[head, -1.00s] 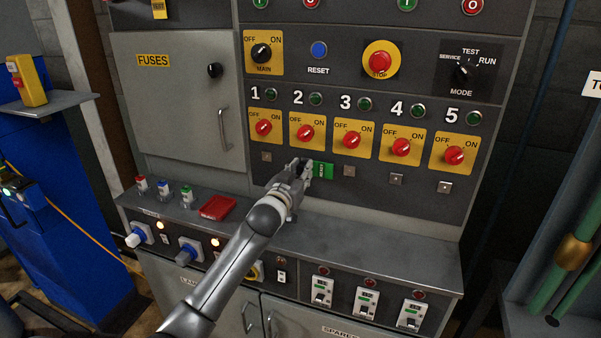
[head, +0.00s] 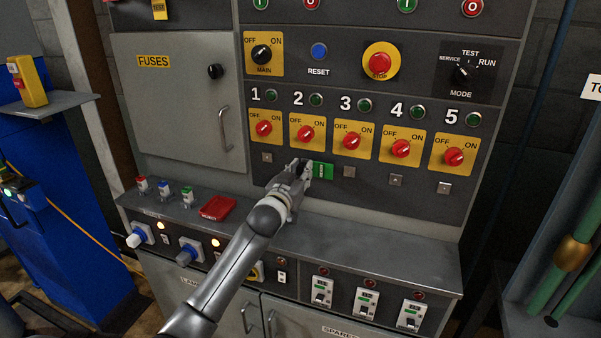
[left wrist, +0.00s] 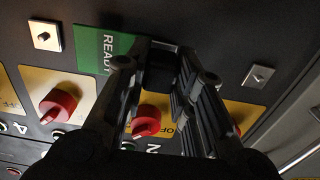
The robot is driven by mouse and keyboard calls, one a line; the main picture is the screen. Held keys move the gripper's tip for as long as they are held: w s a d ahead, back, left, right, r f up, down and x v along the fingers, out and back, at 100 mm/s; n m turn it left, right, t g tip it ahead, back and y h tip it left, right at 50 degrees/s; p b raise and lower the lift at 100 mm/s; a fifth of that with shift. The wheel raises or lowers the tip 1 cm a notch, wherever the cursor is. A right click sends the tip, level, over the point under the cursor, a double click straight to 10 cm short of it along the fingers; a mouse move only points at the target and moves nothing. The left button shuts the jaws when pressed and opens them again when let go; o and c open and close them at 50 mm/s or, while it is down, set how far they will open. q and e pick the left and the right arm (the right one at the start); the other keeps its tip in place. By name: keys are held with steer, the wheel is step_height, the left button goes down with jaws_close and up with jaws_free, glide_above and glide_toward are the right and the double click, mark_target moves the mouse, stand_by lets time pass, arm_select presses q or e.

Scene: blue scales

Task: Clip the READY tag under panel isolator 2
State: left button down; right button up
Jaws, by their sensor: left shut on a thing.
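The green READY tag (head: 323,171) is in my left gripper (head: 303,168), upright against or close to the dark panel. In the left wrist view the tag (left wrist: 100,52) sticks out to the left of my gripper's fingertips (left wrist: 165,62). My left gripper is shut on the tag's edge. Panel isolator 2 (head: 306,133) is a red knob on a yellow plate, just above the gripper; it also shows between the fingers in the left wrist view (left wrist: 147,122). The spot directly under isolator 2 is hidden by my gripper. My right gripper is out of view.
Small square metal plates sit under isolator 1 (head: 267,157), isolator 3 (head: 349,171) and the others. A red tag (head: 217,207) lies on the grey ledge (head: 370,245) below the panel. Colored-capped pieces (head: 164,190) stand at its left. The ledge's right part is clear.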

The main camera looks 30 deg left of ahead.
arm_select(q)
steer(key=shift+p, duration=0.5)
stand_by(0.8)
steer(key=shift+w+a, duration=0.1)
steer(key=shift+w, duration=0.45)
stand_by(0.3)
steer(key=c, duration=1.1)
jaws_free()
steer(key=shift+c, duration=0.2)
steer(key=shift+s, duration=0.45)
steer(key=v, duration=1.1)
